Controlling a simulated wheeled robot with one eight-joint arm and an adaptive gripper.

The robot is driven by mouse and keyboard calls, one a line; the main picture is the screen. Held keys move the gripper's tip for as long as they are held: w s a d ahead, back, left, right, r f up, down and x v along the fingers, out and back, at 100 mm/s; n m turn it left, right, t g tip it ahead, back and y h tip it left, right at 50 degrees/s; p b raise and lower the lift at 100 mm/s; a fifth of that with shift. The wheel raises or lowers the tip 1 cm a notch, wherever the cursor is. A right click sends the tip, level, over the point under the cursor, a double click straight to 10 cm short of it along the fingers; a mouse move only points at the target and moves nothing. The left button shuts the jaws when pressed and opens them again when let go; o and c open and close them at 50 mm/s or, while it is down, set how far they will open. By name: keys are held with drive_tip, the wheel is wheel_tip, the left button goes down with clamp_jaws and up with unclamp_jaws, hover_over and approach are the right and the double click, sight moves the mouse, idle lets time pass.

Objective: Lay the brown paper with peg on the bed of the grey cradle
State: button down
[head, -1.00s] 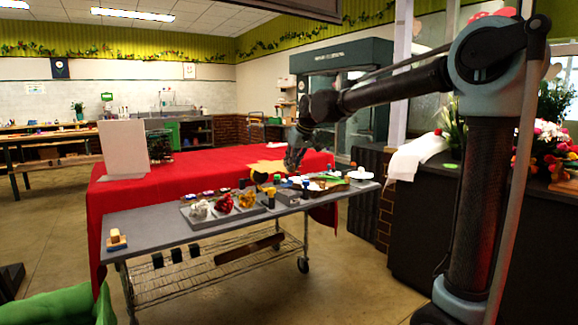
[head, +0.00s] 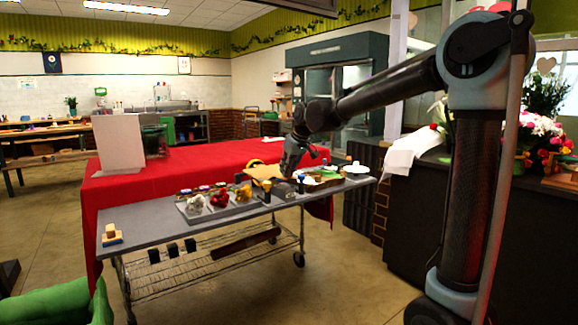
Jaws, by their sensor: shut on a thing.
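The brown paper with peg (head: 264,172) shows as a small tan sheet at the far edge of the grey table. Its peg is too small to make out. My gripper (head: 287,174) is shut on the paper near its right side, low over the table; the fingertips are hard to see. The grey cradle (head: 284,191) seems to be the small grey block just below my gripper in the picture. I cannot tell whether the paper touches it.
A red-covered table (head: 185,172) stands behind. The grey table's left part is mostly clear.

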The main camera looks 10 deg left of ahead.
sight(289, 174)
drive_tip(key=shift+f, duration=2.1)
idle(0.3)
drive_tip(key=c, duration=1.5)
unclamp_jaws()
drive_tip(key=o, duration=0.4)
drive_tip(key=shift+r, duration=0.1)
drive_tip(key=shift+r, duration=3.45)
drive_tip(key=shift+d, duration=0.15)
